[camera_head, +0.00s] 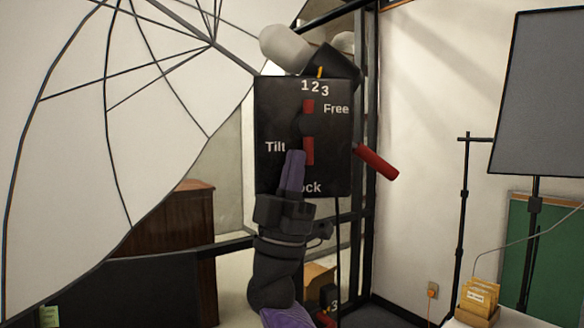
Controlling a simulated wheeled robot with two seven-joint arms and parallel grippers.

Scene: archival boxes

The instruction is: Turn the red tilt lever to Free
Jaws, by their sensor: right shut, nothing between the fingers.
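A black panel (275,105) carries white words: 1 2 3 at the top, Free at upper right, Tilt at left, and a partly hidden "ock" at the bottom. A red lever (309,151) stands near upright on the panel between Tilt and Free. Its red shows above and below a dark round hub. My right gripper (294,153) has purple fingers, shut and empty, pointing up in front of the panel. Its tips are just left of the lever's lower part; I cannot tell whether they touch it. My left gripper is out of view.
A second red handle (376,162) sticks out at the panel's right edge. A white umbrella (70,140) fills the left. Dark frame posts stand behind the panel. A light stand with a dark panel (540,95) and a box of folders (480,300) are at right.

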